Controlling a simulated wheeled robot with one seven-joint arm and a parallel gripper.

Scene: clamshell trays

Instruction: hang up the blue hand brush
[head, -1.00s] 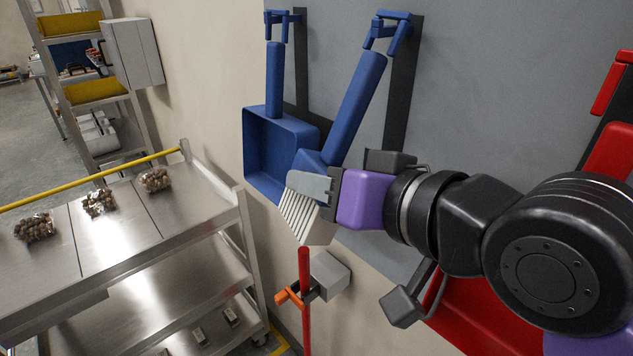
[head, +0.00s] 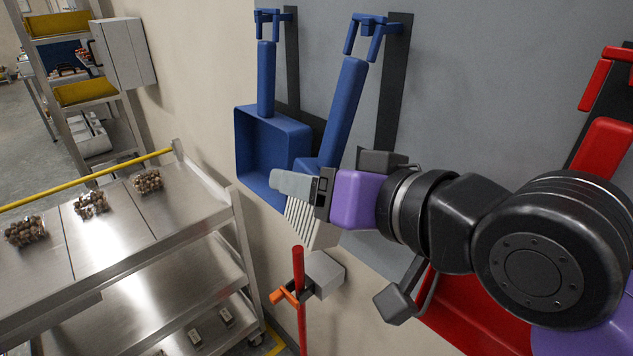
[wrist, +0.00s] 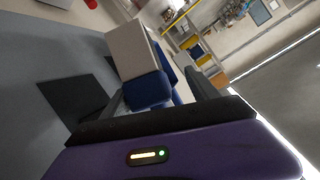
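The blue hand brush (head: 343,115) is in front of the grey wall board, handle up and leaning slightly right, pale bristles (head: 312,226) down. My gripper (head: 295,186) is shut on its block, just above the bristles. In the wrist view the brush's blue block (wrist: 148,91) shows between the fingers. A blue hook (head: 370,32) on a dark strip is just above the handle's top end. I cannot tell whether handle and hook touch, and the gripper hides part of the block.
A blue dustpan (head: 270,146) hangs close left under its own blue hook (head: 270,22). Red tools (head: 600,160) hang at right. A red pole (head: 299,290) in an orange clip stands below the brush. A steel cart (head: 110,235) with several clamshell trays is at left.

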